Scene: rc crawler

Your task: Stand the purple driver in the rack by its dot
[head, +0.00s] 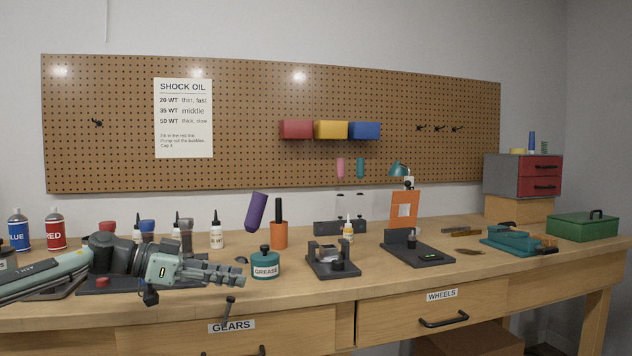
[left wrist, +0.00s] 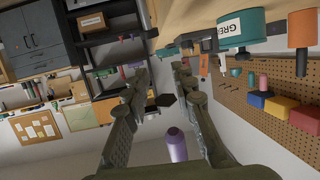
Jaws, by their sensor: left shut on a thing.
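The purple driver (head: 256,212) is tilted in the air above the bench, handle up, leaning a little right. My left gripper (head: 238,274) is shut on it below the handle; the thin shaft is hard to see. A dark lower part shows under the fingers. In the left wrist view the purple handle (left wrist: 176,145) shows between the finger links of my left gripper (left wrist: 162,75). The dark rack (head: 327,228) stands at the back of the bench, with a pink driver (head: 340,168) and a teal driver (head: 360,168) upright above it. Its dots are too small to tell. My right gripper is out of view.
A dark stand (head: 333,268), a white bottle (head: 348,231) and an orange frame (head: 405,196) are near the rack. Several bottles stand behind my arm.

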